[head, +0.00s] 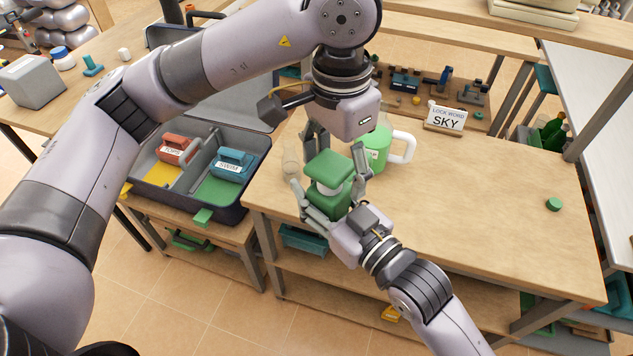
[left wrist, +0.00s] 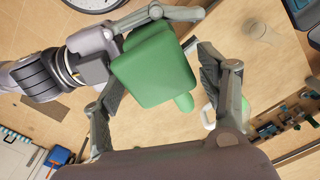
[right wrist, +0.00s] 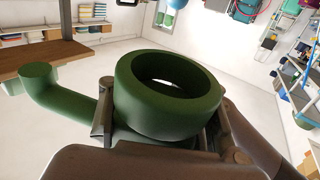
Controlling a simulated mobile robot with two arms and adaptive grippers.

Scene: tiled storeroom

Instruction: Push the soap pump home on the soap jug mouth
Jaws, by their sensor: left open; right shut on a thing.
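The green soap pump (head: 326,166) has a broad blocky head and a white part below it. My right gripper (head: 336,192) is shut on it and holds it above the bench. In the right wrist view its hollow round collar (right wrist: 168,95) and bent spout (right wrist: 50,92) show. My left gripper (head: 338,150) is open above, its fingers on either side of the pump head (left wrist: 155,68), contact unclear. A green jug (head: 376,150) with a white handle stands just behind, probably the soap jug. My left gripper partly covers it and its mouth is hidden.
A clear glass vessel (head: 291,162) stands left of the pump. A "SKY" sign (head: 445,117) and a tool tray (head: 440,90) are at the back. A grey case (head: 190,205) holds labelled red and blue blocks. The bench's right half is clear except a green cap (head: 553,204).

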